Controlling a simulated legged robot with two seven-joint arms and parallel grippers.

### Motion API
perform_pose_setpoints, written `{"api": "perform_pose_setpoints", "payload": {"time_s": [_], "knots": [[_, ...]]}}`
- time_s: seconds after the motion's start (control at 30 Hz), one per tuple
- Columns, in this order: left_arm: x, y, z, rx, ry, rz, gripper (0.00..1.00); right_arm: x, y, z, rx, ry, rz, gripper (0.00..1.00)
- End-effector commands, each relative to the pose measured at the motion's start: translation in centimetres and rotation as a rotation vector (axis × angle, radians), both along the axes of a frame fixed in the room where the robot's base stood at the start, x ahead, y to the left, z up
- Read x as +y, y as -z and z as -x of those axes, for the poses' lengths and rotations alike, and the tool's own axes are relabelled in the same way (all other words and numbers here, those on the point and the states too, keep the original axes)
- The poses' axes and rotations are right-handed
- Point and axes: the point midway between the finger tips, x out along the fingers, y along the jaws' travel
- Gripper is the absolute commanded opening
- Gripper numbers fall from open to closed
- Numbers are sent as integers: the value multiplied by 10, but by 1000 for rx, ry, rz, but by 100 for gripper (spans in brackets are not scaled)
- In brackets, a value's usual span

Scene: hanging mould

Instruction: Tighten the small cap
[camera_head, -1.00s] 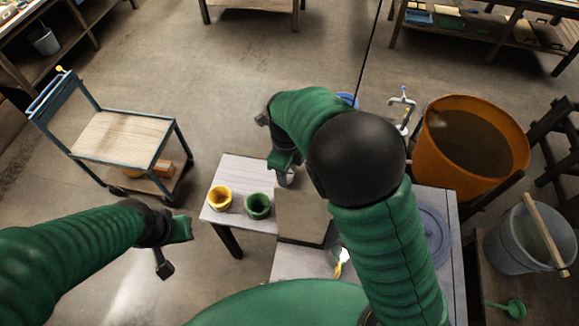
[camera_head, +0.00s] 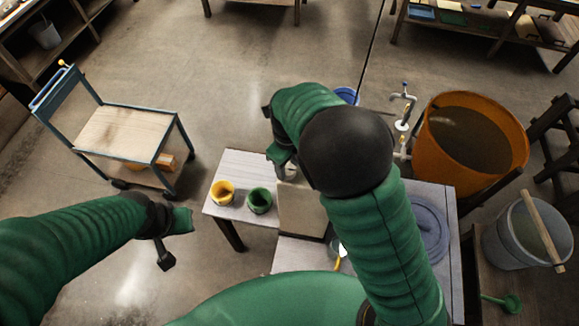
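I cannot make out a small cap for certain. A grey-brown block (camera_head: 302,212) sits on the pale table (camera_head: 232,163). My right gripper (camera_head: 284,168) points down over the block's far end, partly hidden by my own arm. A small grey part shows at its tip; I cannot tell whether it is gripped or is part of the gripper. My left gripper (camera_head: 172,240) hangs over bare floor, left of the table and touching nothing visible. Its finger opening is unclear.
A yellow cup (camera_head: 222,192) and a green cup (camera_head: 259,200) stand left of the block. A yellow-handled thing (camera_head: 341,262) is partly hidden by my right arm. An orange tub (camera_head: 432,140), a tap (camera_head: 403,105) and a grey bucket (camera_head: 505,243) are at right. A cart (camera_head: 121,133) stands at left.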

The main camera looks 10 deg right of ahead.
Motion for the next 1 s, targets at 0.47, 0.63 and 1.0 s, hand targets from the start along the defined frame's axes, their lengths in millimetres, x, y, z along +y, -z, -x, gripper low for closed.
{"api": "perform_pose_setpoints", "payload": {"time_s": [0.47,0.63,1.0], "knots": [[0,3,0,0,0,0,0,-1,-3,5,10,-1,3,59],[0,16,0,0,0,0,0,0,-34,3,5,-3,2,59],[0,42,0,0,0,0,0,1,-138,0,9,-1,5,59]]}}
